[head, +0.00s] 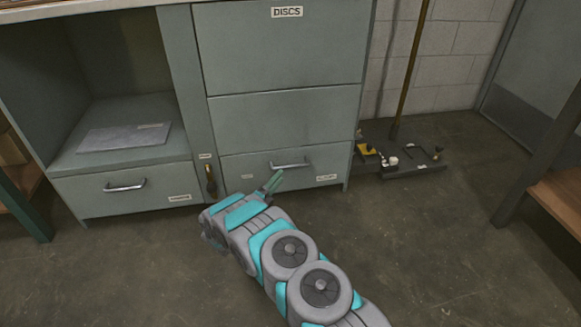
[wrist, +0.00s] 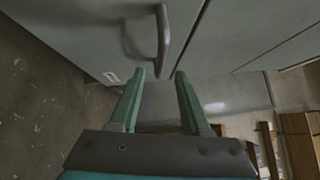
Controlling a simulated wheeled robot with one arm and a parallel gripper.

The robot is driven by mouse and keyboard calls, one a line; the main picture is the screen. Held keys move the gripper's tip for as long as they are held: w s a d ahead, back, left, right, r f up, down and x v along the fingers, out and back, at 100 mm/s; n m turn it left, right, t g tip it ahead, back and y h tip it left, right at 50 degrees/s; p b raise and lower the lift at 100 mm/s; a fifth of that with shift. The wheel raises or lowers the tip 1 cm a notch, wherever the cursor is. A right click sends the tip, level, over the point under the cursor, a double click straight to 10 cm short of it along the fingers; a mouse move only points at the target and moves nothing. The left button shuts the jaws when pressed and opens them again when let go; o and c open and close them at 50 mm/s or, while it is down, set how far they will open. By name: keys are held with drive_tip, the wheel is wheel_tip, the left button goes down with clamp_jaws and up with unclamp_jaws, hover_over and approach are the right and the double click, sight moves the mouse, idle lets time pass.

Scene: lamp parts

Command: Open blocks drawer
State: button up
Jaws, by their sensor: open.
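A grey-green cabinet has a low drawer (head: 240,170) at bottom right, shut, with a metal bar handle (head: 290,166) and small labels too small to read. Another shut low drawer (head: 85,193) with a bar handle (head: 125,187) is at bottom left; its label is also unreadable. I cannot tell from the labels which is the blocks drawer. My gripper (head: 274,181) is in front of the right drawer, just below and left of its handle. In the wrist view my gripper (wrist: 160,74) is open and empty, and the handle (wrist: 163,40) lies just beyond the fingertips, apart from them.
A panel labelled DISCS (head: 284,55) is above, with a plain panel (head: 285,117) below it. A low dark platform (head: 410,168) with small parts and a pole stands on the floor to the right. A wooden bench (head: 560,195) is at far right. The floor in front is clear.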

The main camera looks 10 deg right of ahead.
sight(289, 166)
drive_tip(key=x, duration=0.7)
drive_tip(key=shift+d+b, duration=0.1)
drive_tip(key=shift+b, duration=0.2)
drive_tip(key=shift+r, duration=0.1)
clamp_jaws()
idle(1.0)
